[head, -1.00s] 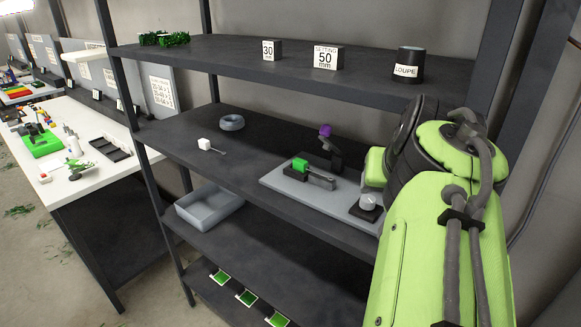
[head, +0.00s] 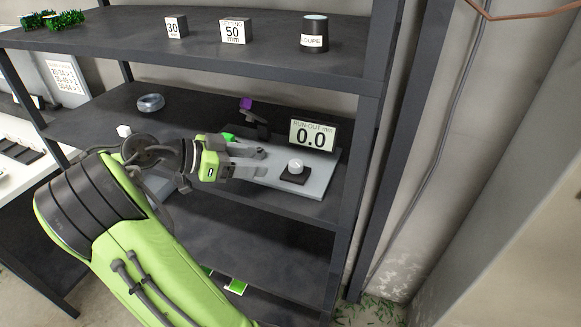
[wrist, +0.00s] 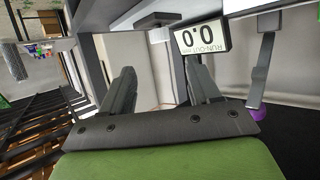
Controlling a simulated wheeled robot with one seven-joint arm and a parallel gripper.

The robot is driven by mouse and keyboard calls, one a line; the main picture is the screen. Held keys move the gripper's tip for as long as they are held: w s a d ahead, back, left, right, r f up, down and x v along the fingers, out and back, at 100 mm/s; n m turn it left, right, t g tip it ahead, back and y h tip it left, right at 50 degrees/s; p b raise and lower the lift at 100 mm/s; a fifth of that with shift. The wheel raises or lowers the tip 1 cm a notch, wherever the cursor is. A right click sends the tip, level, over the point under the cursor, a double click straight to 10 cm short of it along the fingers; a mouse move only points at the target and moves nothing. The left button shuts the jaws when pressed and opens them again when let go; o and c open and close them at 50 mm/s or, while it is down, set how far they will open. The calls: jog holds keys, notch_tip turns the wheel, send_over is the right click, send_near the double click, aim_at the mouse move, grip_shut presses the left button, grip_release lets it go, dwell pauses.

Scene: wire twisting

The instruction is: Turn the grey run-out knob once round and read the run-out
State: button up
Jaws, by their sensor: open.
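The grey run-out knob (head: 295,167) sits on a small black base at the right part of a grey plate (head: 314,186) on the middle shelf. Behind it stands a black-framed display (head: 312,136) reading "RUN-OUT mm 0.0". The display also shows upside down in the wrist view (wrist: 199,38). My gripper (head: 262,161) is open and empty, its fingers pointing right, just left of the knob and apart from it.
A purple-topped stand (head: 248,110) and a green part (head: 228,136), partly hidden by my gripper, are on the plate's left. A grey ring (head: 151,102) lies further left. The upper shelf holds a loupe (head: 314,38). A shelf post (head: 350,190) rises right of the plate.

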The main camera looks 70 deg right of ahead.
aim_at(292, 164)
jog(key=b+x, duration=0.1)
jog(key=x, duration=0.9)
jog(key=shift+s+d+f, duration=0.15)
jog(key=shift+f, duration=0.1)
jog(key=c, duration=1)
jog(key=shift+b, duration=0.35)
jog(key=shift+c, duration=0.2)
